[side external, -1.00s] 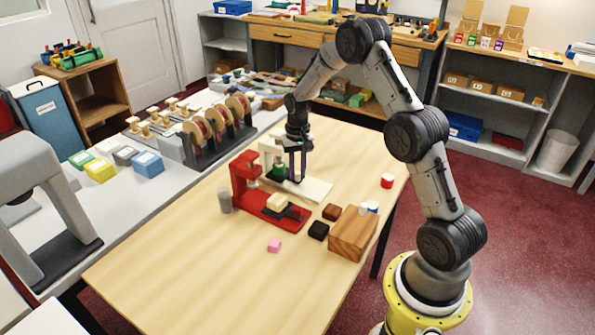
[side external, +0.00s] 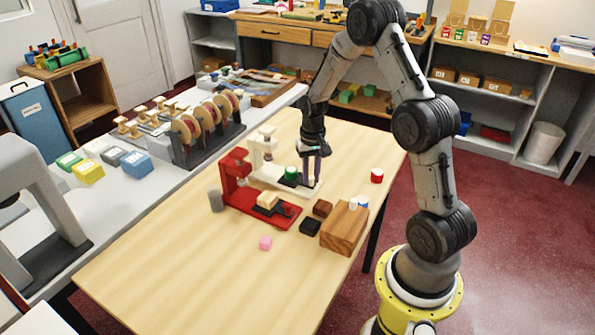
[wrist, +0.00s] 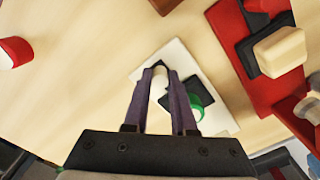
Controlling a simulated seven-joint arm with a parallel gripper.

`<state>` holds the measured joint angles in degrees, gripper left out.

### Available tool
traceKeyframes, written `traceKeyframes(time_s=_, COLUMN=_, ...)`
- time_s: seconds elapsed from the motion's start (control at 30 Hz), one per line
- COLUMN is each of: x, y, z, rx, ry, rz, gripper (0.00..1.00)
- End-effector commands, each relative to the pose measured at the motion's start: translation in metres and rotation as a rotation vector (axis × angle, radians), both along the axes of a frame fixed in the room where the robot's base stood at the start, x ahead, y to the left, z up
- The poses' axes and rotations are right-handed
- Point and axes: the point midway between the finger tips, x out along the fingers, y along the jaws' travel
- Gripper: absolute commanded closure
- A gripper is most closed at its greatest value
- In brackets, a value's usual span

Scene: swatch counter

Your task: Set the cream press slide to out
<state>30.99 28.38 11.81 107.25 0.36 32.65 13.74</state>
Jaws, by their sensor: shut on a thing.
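The cream press (side external: 262,147) stands toward the back of the wooden table, with its flat cream base (side external: 305,190) running to the right; the base also shows in the wrist view (wrist: 222,122). Its dark slide (wrist: 204,90) carries a green round piece (side external: 291,173), also in the wrist view (wrist: 196,107). The slide sits out on the base, clear of the press head. My gripper (side external: 311,182) points down over the base, to the right of the green piece.
A red press (side external: 236,180) with a cream block (side external: 267,199) on its dark slide stands in front. A grey cylinder (side external: 215,201), pink cube (side external: 265,243), black block (side external: 311,226), brown block (side external: 322,208), wooden block (side external: 345,228) and red can (side external: 377,176) stand around. The front table is clear.

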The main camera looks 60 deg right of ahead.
Motion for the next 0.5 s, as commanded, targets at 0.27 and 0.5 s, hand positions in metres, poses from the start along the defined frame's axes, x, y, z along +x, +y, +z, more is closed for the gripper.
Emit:
traceKeyframes(time_s=0.27, x=-0.0069, y=-0.0008, z=0.0007, rx=-0.001, ry=0.001, rz=0.000, gripper=1.00)
traceKeyframes(time_s=0.5, x=-0.0074, y=-0.0006, z=0.0003, rx=-0.001, ry=0.004, rz=0.001, gripper=0.50)
